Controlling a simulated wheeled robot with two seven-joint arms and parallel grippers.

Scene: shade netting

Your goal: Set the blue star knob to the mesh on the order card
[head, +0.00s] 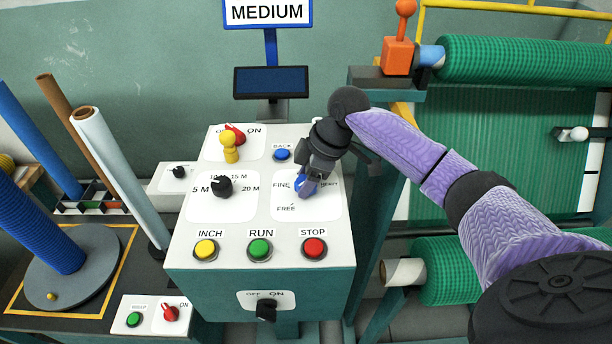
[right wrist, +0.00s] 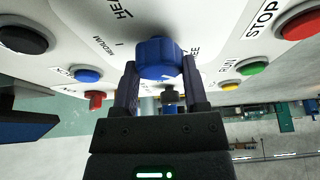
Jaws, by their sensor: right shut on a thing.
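The order card (head: 267,12) at the top of the head view reads MEDIUM. The blue star knob (head: 299,183) sits on the right part of the white panel, with FINE, HEAVY and FREE printed around it. My right gripper (head: 309,190) reaches it from above right and hides part of the dial. In the right wrist view my right gripper (right wrist: 160,82) is shut on the blue star knob (right wrist: 158,57), one finger on each side. HEAVY, MEDIUM and part of FREE show beside it. The knob's pointer is hidden, so its setting cannot be told. My left gripper is not in view.
A green net roll (head: 520,60) is at right.

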